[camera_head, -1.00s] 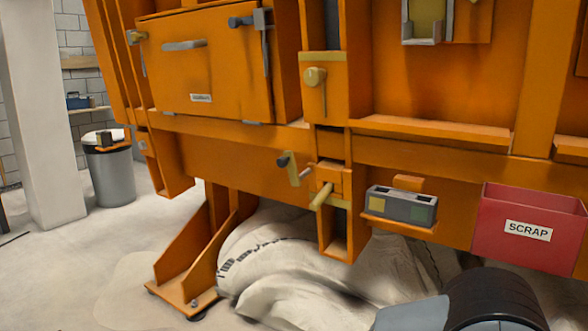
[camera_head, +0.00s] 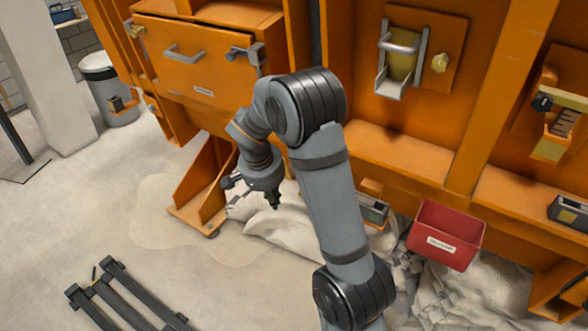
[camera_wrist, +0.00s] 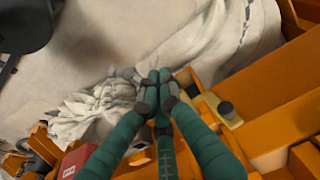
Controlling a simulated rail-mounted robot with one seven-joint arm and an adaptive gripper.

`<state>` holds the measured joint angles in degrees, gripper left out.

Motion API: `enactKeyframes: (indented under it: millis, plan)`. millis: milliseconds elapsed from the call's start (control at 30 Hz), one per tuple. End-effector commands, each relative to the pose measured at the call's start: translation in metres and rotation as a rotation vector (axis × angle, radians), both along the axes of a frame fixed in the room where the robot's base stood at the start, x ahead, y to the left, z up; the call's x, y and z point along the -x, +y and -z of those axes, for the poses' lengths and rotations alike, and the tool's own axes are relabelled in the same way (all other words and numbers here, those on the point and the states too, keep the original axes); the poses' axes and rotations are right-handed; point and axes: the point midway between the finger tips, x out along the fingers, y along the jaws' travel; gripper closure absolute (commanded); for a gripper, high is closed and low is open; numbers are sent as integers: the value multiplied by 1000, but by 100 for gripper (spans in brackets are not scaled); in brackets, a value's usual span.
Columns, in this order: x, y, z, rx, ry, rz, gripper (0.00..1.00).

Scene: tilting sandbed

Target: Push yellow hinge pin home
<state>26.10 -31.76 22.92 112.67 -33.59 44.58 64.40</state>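My gripper (camera_head: 274,203) hangs low in front of the orange frame, above the pale sacks, in the head view. In the wrist view its green fingers (camera_wrist: 156,84) converge with their grey tips together, and nothing clear shows between them. The lower yellow pin, seen earlier on the frame's central post, is hidden behind my arm in the head view. In the wrist view a yellow plate (camera_wrist: 233,124) with a dark round knob (camera_wrist: 226,109) lies right of the fingertips. I cannot tell whether the pin shows there.
A red scrap bin (camera_head: 447,237) stands right of my arm, also in the wrist view (camera_wrist: 72,163). A latched orange door (camera_head: 190,62) is at upper left. Pale sacks (camera_head: 285,235) lie below. A dark metal stand (camera_head: 125,300) is on the floor at lower left.

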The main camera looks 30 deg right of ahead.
Motion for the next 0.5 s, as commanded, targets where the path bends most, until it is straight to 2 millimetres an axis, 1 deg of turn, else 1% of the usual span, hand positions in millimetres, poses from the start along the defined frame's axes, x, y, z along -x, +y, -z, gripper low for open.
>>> enactKeyframes:
  millis: [33,100,200,267,367,500]
  plan:
    - [-2,-7,-21,5,-2,39,100]
    - [-5,-14,-28,10,-5,77,100]
    - [-6,-21,-30,15,-7,109,100]
    - [-7,-24,-27,16,-7,118,100]
    - [-8,-27,-15,17,-6,119,100]
    - [-11,-33,11,16,-3,119,100]
